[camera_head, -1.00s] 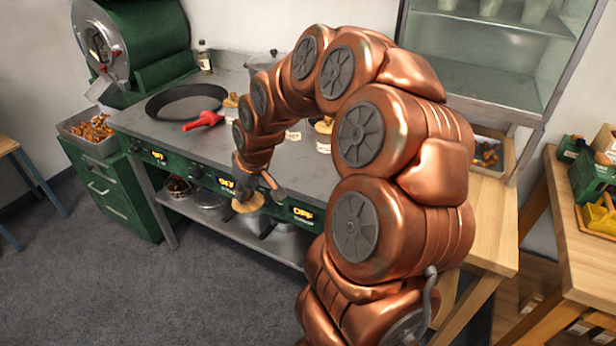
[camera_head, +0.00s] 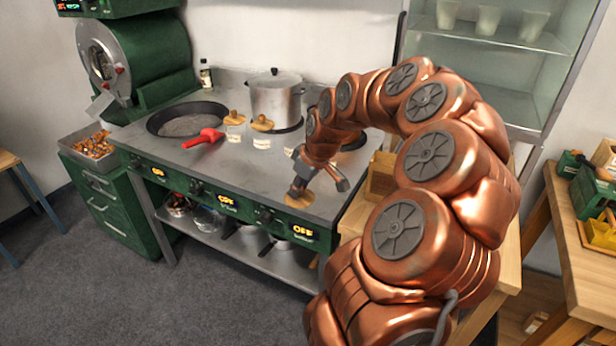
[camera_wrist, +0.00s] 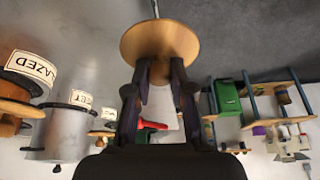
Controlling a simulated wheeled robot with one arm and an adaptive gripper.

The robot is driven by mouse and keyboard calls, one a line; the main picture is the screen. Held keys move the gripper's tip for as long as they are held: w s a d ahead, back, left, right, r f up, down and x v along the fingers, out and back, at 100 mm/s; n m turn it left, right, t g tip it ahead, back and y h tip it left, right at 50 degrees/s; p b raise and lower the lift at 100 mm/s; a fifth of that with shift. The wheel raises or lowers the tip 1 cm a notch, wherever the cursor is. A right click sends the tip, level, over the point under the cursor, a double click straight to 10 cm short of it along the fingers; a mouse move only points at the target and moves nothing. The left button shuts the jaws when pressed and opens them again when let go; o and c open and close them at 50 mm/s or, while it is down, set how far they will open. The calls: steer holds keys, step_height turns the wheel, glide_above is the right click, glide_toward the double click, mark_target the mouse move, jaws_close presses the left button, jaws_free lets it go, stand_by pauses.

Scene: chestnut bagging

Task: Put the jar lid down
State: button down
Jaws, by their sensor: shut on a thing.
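The jar lid (camera_head: 300,199), a round light-wood disc, is at my gripper's tip by the front right edge of the steel counter in the head view. In the wrist view the lid (camera_wrist: 158,40) fills the top centre, and my gripper (camera_wrist: 160,72) is shut on it. I cannot tell whether the lid touches the counter. Labelled jars with wooden knobbed lids (camera_head: 235,117) stand farther back on the counter. A jar labelled "GLAZED" (camera_wrist: 35,68) is at the left of the wrist view.
A black pan (camera_head: 187,122) with a red-handled tool (camera_head: 204,138) beside it is at the counter's left. A lidded steel pot (camera_head: 276,98) stands at the back. A wooden box (camera_head: 381,178) is right of the counter. The counter's front middle is clear.

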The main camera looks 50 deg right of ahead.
steer(key=w+d, duration=0.1)
steer(key=d, duration=0.1)
steer(key=w+d+p, duration=0.1)
steer(key=w+d, duration=0.1)
steer(key=d, duration=0.1)
steer(key=w+d+p, duration=0.1)
steer(key=w+d, duration=0.1)
steer(key=d, duration=0.1)
steer(key=shift+d+f, duration=0.2)
steer(key=shift+f, duration=0.2)
steer(key=shift+f+p, duration=1)
steer(key=shift+f, duration=0.8)
steer(key=shift+f, duration=0.2)
steer(key=c, duration=1)
jaws_free()
steer(key=shift+r, duration=0.2)
